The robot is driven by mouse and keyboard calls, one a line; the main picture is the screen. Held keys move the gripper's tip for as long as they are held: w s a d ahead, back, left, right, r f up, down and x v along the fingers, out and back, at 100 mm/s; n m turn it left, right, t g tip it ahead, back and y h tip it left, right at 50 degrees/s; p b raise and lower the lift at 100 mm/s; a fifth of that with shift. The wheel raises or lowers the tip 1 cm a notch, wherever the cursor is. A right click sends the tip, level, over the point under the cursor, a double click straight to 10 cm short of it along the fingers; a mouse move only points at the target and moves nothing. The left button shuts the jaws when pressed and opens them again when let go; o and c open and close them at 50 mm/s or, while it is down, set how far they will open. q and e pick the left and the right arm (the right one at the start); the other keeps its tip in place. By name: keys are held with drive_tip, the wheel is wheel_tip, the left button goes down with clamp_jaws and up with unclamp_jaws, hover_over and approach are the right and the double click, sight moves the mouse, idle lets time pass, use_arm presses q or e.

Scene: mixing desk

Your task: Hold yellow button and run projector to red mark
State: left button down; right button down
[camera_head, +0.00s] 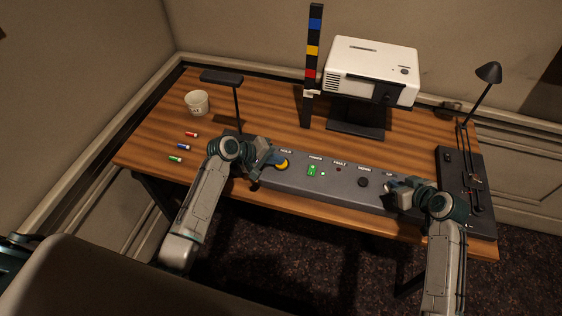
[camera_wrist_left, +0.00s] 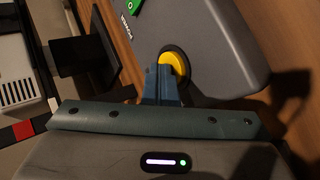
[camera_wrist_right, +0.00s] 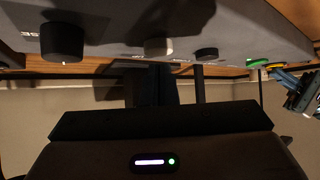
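The yellow button (camera_head: 282,162) is on the left part of the grey control panel (camera_head: 335,186). My left gripper (camera_head: 272,160) is shut and empty, its fingertips at the yellow button and seemingly touching it; the button shows in the left wrist view (camera_wrist_left: 174,64). The white projector (camera_head: 370,70) sits on a black stand beside an upright striped scale. The red mark (camera_head: 310,74) is the lowest coloured band, just above a small white piece (camera_head: 312,93). My right gripper (camera_head: 391,187) is at the panel's right part; its dark fingers look shut near a pale button (camera_wrist_right: 158,46).
The panel also has a lit green power switch (camera_head: 312,170) and a dark knob (camera_head: 363,182). A white cup (camera_head: 197,103), several small coloured cylinders (camera_head: 183,146) and a black lamp (camera_head: 222,77) are at the left. A black unit (camera_head: 455,160) stands at the right.

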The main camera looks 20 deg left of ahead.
drive_tip(key=shift+f, duration=0.75)
idle(2.2)
drive_tip(key=shift+r, duration=0.1)
idle(0.9)
drive_tip(key=shift+r, duration=0.65)
use_arm(q)
drive_tip(key=shift+r, duration=0.6)
use_arm(e)
drive_tip(key=shift+r, duration=0.5)
